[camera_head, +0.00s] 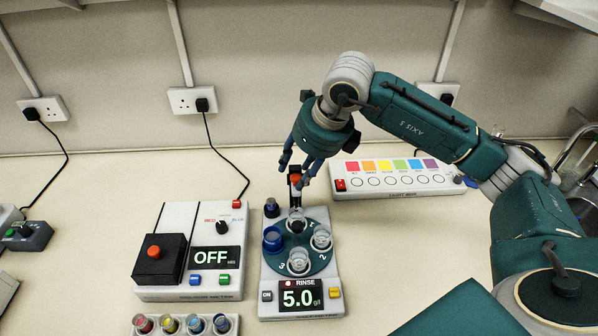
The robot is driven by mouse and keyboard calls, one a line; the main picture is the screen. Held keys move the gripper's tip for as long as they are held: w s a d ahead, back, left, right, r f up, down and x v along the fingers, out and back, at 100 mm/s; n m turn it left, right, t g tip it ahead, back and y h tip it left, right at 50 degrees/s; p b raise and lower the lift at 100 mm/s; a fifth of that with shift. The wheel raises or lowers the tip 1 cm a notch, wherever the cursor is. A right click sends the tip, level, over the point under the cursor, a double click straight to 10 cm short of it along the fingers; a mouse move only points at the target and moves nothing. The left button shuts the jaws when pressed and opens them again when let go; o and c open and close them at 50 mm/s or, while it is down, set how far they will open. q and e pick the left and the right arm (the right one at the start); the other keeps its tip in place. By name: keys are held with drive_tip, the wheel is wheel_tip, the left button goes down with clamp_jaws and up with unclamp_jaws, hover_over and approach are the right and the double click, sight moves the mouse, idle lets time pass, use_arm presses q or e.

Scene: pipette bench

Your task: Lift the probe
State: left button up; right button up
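The probe unit is a white device (270,297) with a dark green round carousel and a display reading "RINSE 5.0". A black upright probe holder (296,194) with a red top stands at the back of the carousel. The probe's lower end seems to be over or in the rear clear cup (296,222); the detail is too small to tell. My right gripper (294,174) points down at the red top from above. Its two fingers are apart, one to each side of the holder, with no clear contact visible. My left gripper is not in view.
A white box (190,292) with an "OFF" display and a black lid stands left of the device. A rack of coloured vials (183,325) is in front of it. A colour-strip light box (397,189) lies behind right. Wall sockets (191,100) and cables are at the back.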

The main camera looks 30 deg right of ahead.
drive_tip(key=v, duration=1.2)
idle(0.5)
